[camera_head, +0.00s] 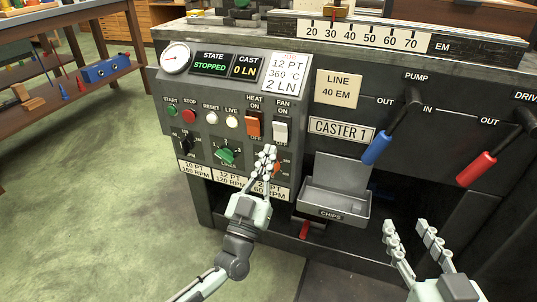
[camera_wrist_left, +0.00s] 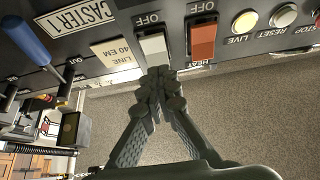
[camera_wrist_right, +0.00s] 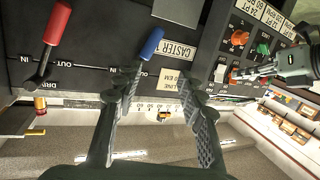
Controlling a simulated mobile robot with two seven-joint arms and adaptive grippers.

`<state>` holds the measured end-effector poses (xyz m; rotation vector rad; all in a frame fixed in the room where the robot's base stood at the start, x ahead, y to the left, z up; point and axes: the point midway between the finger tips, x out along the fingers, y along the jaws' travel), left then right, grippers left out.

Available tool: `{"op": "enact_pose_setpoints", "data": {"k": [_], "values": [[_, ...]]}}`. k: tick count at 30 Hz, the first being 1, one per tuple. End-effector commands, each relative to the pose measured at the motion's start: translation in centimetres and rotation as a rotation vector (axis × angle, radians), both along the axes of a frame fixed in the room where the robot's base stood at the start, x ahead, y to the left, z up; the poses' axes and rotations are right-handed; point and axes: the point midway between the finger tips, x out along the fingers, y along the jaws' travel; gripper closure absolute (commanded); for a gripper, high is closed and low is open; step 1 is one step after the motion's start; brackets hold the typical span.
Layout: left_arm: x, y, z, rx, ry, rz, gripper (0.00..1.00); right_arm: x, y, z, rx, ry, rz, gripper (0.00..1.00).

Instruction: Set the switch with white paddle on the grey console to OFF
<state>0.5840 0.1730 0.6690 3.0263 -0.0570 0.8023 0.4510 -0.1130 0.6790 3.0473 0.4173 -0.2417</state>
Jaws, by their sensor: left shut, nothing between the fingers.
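The grey console (camera_head: 325,155) stands ahead. Its switch with white paddle (camera_head: 280,130) sits under the FAN ON label, right of an orange HEAT paddle. In the left wrist view the white paddle (camera_wrist_left: 153,46) appears upside down, with the OFF label above it. My left gripper (camera_head: 267,153) is shut and empty, its tips just below and left of the white paddle in the head view. In the left wrist view its tips (camera_wrist_left: 160,75) overlap the paddle's lower edge; I cannot tell whether they touch. My right gripper (camera_head: 406,228) is open and empty, low at the right.
The orange HEAT paddle (camera_head: 253,124) is close beside the white one. A green knob (camera_head: 225,156) lies left of my left gripper. A blue-handled PUMP lever (camera_head: 377,148), a red-handled lever (camera_head: 477,168) and a CHIPS tray (camera_head: 335,205) project at the right.

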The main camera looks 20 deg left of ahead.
Motion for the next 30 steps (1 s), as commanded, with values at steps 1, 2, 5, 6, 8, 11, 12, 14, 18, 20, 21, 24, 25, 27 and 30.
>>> {"op": "enact_pose_setpoints", "data": {"k": [1,2,5,6,8,11,12,14,18,20,21,24,25,27,30], "values": [[-0.5,0.0,-0.8,0.001,0.005,0.000,1.00,0.0,0.0,0.0,0.001,-0.002,0.000,0.60],[-1.1,0.1,-1.6,0.001,0.005,0.002,1.00,0.0,0.3,0.3,0.010,-0.022,0.004,0.60],[-2.8,0.1,-3.4,0.002,0.005,0.001,1.00,0.1,0.9,1.5,0.035,-0.074,0.016,0.60],[-3.5,0.2,-4.0,0.001,0.004,0.000,1.00,0.1,1.0,1.9,0.043,-0.093,0.020,0.60],[-4.3,0.2,-4.9,0.002,0.004,0.001,1.00,0.0,1.3,2.5,0.056,-0.119,0.025,0.60],[-5.5,0.2,-6.0,0.002,0.002,0.001,1.00,0.0,1.7,3.4,0.074,-0.157,0.033,0.60],[-5.8,0.3,-6.3,0.001,0.001,0.000,1.00,-0.1,1.8,3.7,0.080,-0.169,0.036,0.60],[-6.2,0.3,-6.8,0.000,0.001,0.000,1.00,-0.1,1.9,4.0,0.086,-0.182,0.038,0.60],[-6.8,0.3,-7.3,0.001,0.000,0.000,1.00,-0.2,2.1,4.5,0.095,-0.200,0.041,0.60],[-6.8,0.3,-7.3,0.001,-0.001,0.000,1.00,-0.2,2.1,4.5,0.097,-0.203,0.042,0.60],[-6.9,0.3,-7.3,0.001,-0.001,0.000,1.00,-0.2,2.1,4.5,0.097,-0.203,0.042,0.60],[-6.8,0.3,-7.3,0.001,-0.001,0.000,1.00,-0.2,2.1,4.6,0.097,-0.203,0.042,0.60],[-6.8,0.3,-7.3,0.001,-0.001,0.000,1.00,-0.2,2.1,4.6,0.097,-0.203,0.042,0.60],[-6.8,0.3,-7.3,0.001,-0.001,0.000,1.00,-0.2,2.1,4.6,0.097,-0.203,0.042,0.60],[-6.8,0.3,-7.3,0.000,-0.001,0.000,1.00,-0.2,2.1,4.6,0.097,-0.203,0.042,0.60]]}}
